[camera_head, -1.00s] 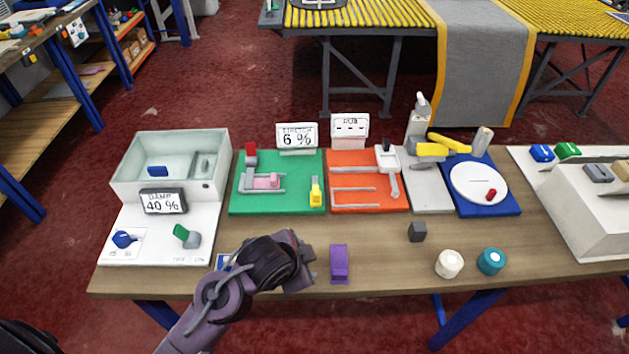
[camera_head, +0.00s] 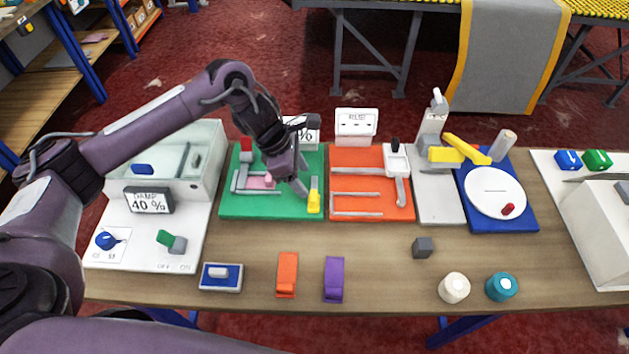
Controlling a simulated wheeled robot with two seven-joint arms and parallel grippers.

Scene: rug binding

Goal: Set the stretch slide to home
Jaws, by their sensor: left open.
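The stretch station is a green board (camera_head: 240,208) with a sign (camera_head: 306,138) behind it, now mostly covered by my left arm; only "%" shows. On the board are a pink block (camera_head: 258,182) in a grey U-shaped rail, a red block (camera_head: 247,150) at the back left, and a yellow upright handle (camera_head: 314,201) at the right. My left gripper (camera_head: 297,186) is open and points down over the board, between the pink block and the yellow handle, close to the handle. Whether it touches anything is unclear. My right gripper is not in view.
An orange rub board (camera_head: 372,213) with rails stands just right. The white damp bin (camera_head: 215,140) is at the left. An orange block (camera_head: 287,275), a purple block (camera_head: 334,279) and a blue tray (camera_head: 236,286) lie in front. Bare table lies between boards and blocks.

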